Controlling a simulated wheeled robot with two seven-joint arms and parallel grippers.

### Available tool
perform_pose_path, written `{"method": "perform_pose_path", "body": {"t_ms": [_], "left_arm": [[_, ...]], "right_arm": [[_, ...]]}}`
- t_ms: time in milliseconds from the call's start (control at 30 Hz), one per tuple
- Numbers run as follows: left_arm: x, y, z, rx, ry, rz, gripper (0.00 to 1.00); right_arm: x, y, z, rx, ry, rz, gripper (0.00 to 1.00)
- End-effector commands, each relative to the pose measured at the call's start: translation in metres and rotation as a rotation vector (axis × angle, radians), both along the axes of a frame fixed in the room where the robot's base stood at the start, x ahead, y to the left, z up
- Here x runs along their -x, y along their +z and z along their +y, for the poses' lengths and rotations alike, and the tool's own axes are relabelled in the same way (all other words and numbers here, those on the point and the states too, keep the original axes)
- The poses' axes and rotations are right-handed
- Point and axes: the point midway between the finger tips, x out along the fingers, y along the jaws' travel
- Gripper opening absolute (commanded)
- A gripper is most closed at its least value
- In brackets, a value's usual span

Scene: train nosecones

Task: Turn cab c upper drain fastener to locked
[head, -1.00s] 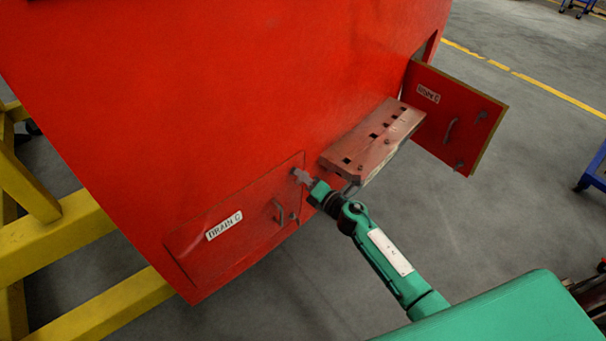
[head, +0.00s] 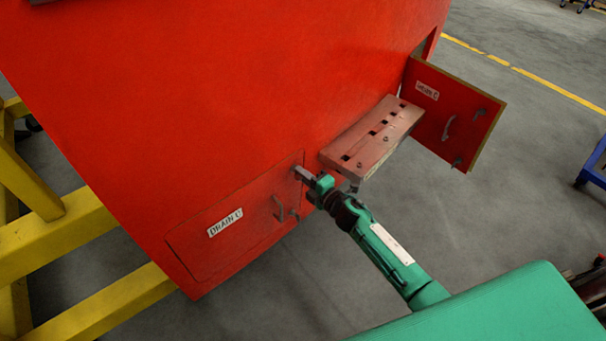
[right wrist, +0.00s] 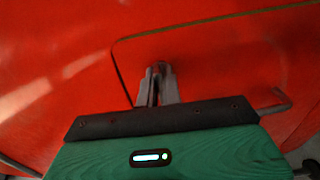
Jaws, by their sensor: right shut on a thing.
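The drain panel (head: 195,245), labelled "DRAIN C", sits closed in the red nosecone's lower side. My right gripper (head: 301,174) is at the panel's upper right corner, its fingertips against the fastener there. In the right wrist view, the two grey fingers (right wrist: 156,88) are shut on the small grey fastener (right wrist: 158,68), just inside the panel's outline corner. The fingers mostly hide the fastener, so its turn angle cannot be told. A second fastener (head: 295,215) shows lower on the panel's right edge, beside the handle (head: 278,208). My left gripper is not in view.
A ledge with square holes (head: 372,137) juts out just right of my right gripper. An open red door (head: 455,112) hangs beyond it. A yellow stand (head: 60,240) is at left. The grey floor is clear at lower middle.

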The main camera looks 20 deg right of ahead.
Motion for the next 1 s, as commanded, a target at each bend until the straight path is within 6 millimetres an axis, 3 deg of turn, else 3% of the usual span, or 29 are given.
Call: {"method": "perform_pose_path", "body": {"t_ms": [300,433,767,1000], "left_arm": [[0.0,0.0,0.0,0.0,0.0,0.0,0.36],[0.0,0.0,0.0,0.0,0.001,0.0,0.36],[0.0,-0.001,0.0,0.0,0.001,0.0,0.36],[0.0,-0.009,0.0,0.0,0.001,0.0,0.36]], "right_arm": [[0.0,-0.001,0.0,-0.002,-0.001,0.002,0.0],[0.0,-0.001,0.0,-0.002,-0.001,0.002,0.28],[0.002,-0.001,-0.001,-0.001,0.0,0.001,0.28],[0.029,-0.003,-0.013,0.003,0.001,0.001,0.28]]}}
